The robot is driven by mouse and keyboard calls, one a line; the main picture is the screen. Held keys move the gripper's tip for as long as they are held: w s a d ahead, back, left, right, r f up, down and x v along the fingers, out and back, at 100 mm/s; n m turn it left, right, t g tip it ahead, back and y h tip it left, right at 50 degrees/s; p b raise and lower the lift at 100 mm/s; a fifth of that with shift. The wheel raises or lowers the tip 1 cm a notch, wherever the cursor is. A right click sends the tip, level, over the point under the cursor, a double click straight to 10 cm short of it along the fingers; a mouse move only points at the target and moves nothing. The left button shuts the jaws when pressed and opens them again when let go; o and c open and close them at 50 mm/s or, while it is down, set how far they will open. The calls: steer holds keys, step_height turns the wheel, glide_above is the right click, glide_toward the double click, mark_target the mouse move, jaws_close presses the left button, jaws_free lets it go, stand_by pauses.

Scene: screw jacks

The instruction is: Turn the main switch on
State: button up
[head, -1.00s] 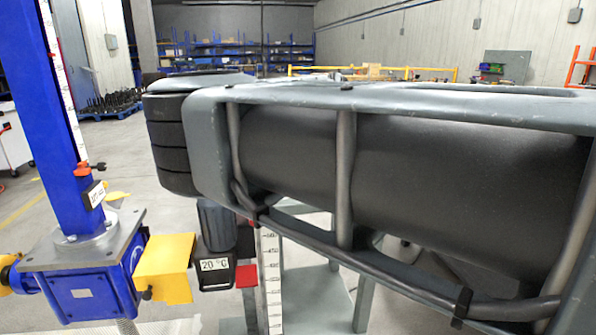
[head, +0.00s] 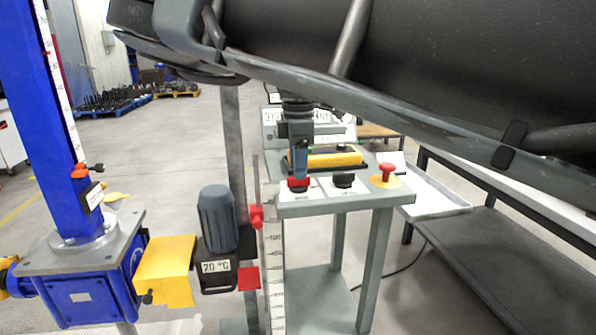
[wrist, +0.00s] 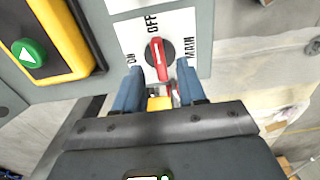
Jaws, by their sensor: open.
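The main switch is a red rotary knob (wrist: 158,60) on a white plate lettered ON, OFF and MAIN in the wrist view. Its handle lies nearly along the line to OFF, slightly tilted. In the head view the red knob (head: 299,184) sits at the left front of the control console (head: 345,200). My gripper (wrist: 162,82) is open, with one blue finger on each side of the handle's lower end. Contact cannot be told. In the head view my gripper (head: 298,165) points down over the knob and partly hides it.
A black knob (head: 344,180) and a red mushroom button (head: 387,171) stand right of the switch. A yellow box with a green button (wrist: 30,52) lies close by. A blue screw jack (head: 85,270) and grey motor (head: 217,220) stand left. My arm covers the upper right.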

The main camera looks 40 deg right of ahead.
mark_target(299, 183)
steer(key=shift+f, duration=1.2)
jaws_close()
